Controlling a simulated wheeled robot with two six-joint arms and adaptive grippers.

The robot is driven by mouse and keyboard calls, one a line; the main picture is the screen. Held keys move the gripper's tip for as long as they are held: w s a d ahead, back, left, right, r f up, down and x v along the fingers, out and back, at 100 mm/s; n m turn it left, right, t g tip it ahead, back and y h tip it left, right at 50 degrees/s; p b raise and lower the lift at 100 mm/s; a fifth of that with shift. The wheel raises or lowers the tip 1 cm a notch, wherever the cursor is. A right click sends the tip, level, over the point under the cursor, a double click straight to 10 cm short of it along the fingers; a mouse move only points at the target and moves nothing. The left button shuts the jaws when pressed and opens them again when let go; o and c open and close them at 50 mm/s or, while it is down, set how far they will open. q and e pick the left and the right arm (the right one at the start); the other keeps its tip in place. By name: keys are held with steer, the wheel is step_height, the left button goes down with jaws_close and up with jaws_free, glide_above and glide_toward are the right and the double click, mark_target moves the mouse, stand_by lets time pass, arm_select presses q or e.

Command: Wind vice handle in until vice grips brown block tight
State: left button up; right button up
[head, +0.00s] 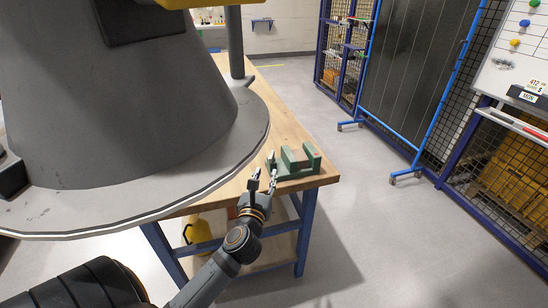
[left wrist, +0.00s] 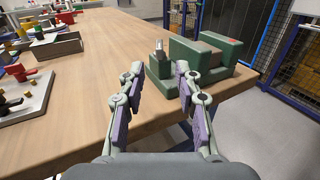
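The green vice (head: 298,172) sits at the near corner of the wooden workbench; it also shows in the left wrist view (left wrist: 228,75). A brownish block (left wrist: 219,40) appears between its jaws, partly hidden by the green jaw in front, so I cannot tell whether it is held tight. The small silver vice handle (left wrist: 159,48) stands up at the vice's left end. My left gripper (left wrist: 158,72) is open and empty, with its two fingers apart, just short of the handle. In the head view the left gripper (head: 263,179) is beside the vice's left end. My right gripper is not in view.
The workbench (left wrist: 90,90) is clear just left of the vice. Further left are a grey plate with coloured parts (left wrist: 25,98) and a dark tray (left wrist: 58,46). A blue-framed rolling screen (head: 415,80) stands on the floor at the right.

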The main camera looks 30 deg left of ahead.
mark_target(270, 160)
arm_select(q)
steer(key=x, duration=0.9)
steer(key=shift+w+a+f, duration=0.1)
steer(key=shift+w+a, duration=0.05)
steer(key=shift+c, duration=0.4)
steer(key=shift+p, duration=0.3)
jaws_close()
